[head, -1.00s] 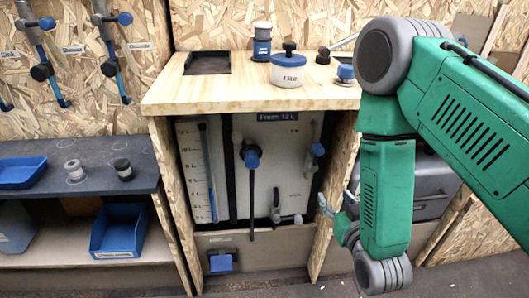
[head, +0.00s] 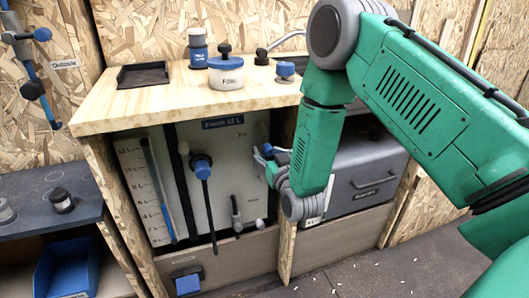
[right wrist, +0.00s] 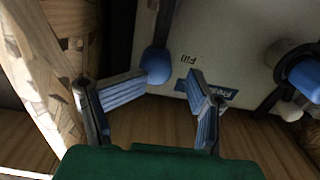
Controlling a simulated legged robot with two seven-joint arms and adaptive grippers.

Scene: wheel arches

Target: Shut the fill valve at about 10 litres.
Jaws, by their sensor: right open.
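The white tank panel (head: 225,140) stands under the wooden counter. A scale with a slim sight tube (head: 158,190) runs down its left side; the tube looks blue along much of its length, but I cannot read the level exactly. In the right wrist view a blue knob (right wrist: 156,63) sits beside the upside-down word "Fill". My right gripper (right wrist: 158,90) is open, with the knob just beyond and between its fingertips; I cannot tell if they touch. In the head view the gripper (head: 268,154) is at the panel's right edge and largely covers that valve. My left gripper is out of view.
A black lever with a blue hub (head: 202,168) hangs mid-panel, with a small grey tap (head: 237,215) lower right. A white pot (head: 225,72) and other fittings stand on the counter (head: 150,100). A grey case (head: 362,175) is close to my right forearm.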

